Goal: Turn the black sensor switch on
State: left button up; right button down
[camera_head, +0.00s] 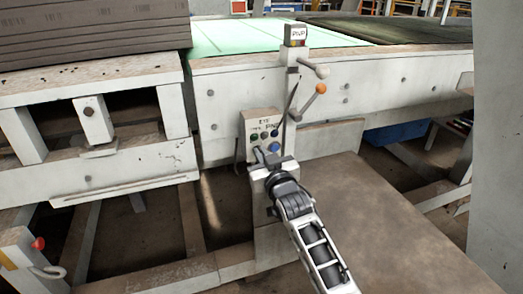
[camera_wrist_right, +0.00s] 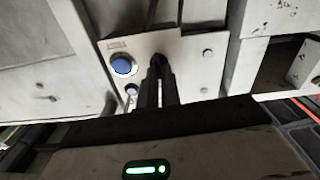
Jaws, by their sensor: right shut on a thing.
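The control box (camera_head: 257,118) is a pale panel with several small buttons on the white machine frame. My right gripper (camera_head: 266,153) reaches up to the lower part of its face. In the right wrist view, the two dark fingers (camera_wrist_right: 158,66) are closed together at the panel face (camera_wrist_right: 185,50). They are shut on the black sensor switch, which the fingers mostly hide, so its turn position cannot be read. My left gripper is not in view.
A smaller button (camera_wrist_right: 131,90) lies close beside the fingers. Above the box, a lever with an orange knob (camera_head: 321,88) and one with a grey knob (camera_head: 322,71) stick out. A brown board stack (camera_head: 90,30) is at the upper left.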

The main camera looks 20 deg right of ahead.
pick_arm(q)
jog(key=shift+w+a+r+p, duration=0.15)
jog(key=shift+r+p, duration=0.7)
jog(key=shift+p, duration=0.65)
pick_arm(e)
jog(key=shift+d+f+m, duration=0.1)
jog(key=shift+m, duration=1.65)
jog(key=shift+d+m, duration=0.1)
jog(key=shift+m, duration=1.65)
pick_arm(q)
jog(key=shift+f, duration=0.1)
pick_arm(e)
jog(key=c, duration=1.6)
grip_release()
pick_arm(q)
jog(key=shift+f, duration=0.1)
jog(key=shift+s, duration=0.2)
pick_arm(e)
jog(key=shift+s, duration=0.1)
